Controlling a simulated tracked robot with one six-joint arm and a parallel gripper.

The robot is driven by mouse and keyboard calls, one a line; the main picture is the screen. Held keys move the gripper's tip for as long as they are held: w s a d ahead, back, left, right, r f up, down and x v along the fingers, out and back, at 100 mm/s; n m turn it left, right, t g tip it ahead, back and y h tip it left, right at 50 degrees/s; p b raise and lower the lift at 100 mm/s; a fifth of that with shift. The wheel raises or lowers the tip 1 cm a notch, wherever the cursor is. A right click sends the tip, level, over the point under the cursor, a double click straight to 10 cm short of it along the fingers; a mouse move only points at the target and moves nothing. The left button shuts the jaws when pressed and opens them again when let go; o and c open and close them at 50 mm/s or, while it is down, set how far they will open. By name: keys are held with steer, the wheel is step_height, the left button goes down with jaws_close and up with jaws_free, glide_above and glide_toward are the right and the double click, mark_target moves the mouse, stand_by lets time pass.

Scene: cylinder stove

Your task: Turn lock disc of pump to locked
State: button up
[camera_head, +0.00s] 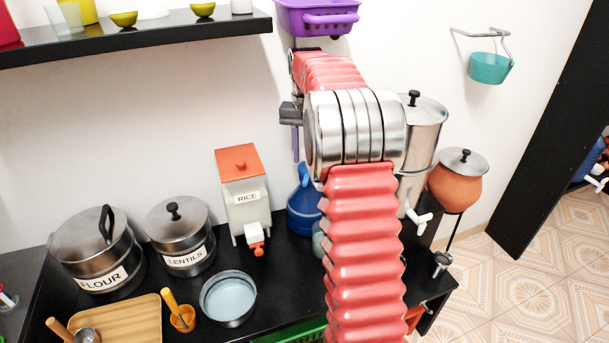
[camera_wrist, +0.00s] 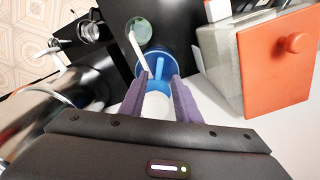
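My gripper (camera_wrist: 161,78) has two purple fingers standing apart in the wrist view. A white part (camera_wrist: 155,106) shows between them; I cannot tell whether they touch it or whether it is the pump's disc. A blue container (camera_wrist: 153,62) lies beyond the fingertips. A thin white spout-like bar (camera_wrist: 137,46) reaches from beside the left finger toward a greenish round vessel (camera_wrist: 140,30). In the head view a purple finger (camera_head: 295,144) points down above the blue container (camera_head: 302,208). My arm hides part of it, and no lock disc can be made out clearly.
The rice dispenser (camera_head: 244,193) stands left of the blue container; its orange lid (camera_wrist: 272,58) is close on the right in the wrist view. A steel urn (camera_head: 425,125) stands to the right. A purple basket (camera_head: 318,17) hangs above.

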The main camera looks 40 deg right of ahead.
mark_target(304, 179)
steer(key=shift+f, duration=0.15)
steer(key=shift+f, duration=3.65)
jaws_close()
steer(key=shift+a, duration=0.15)
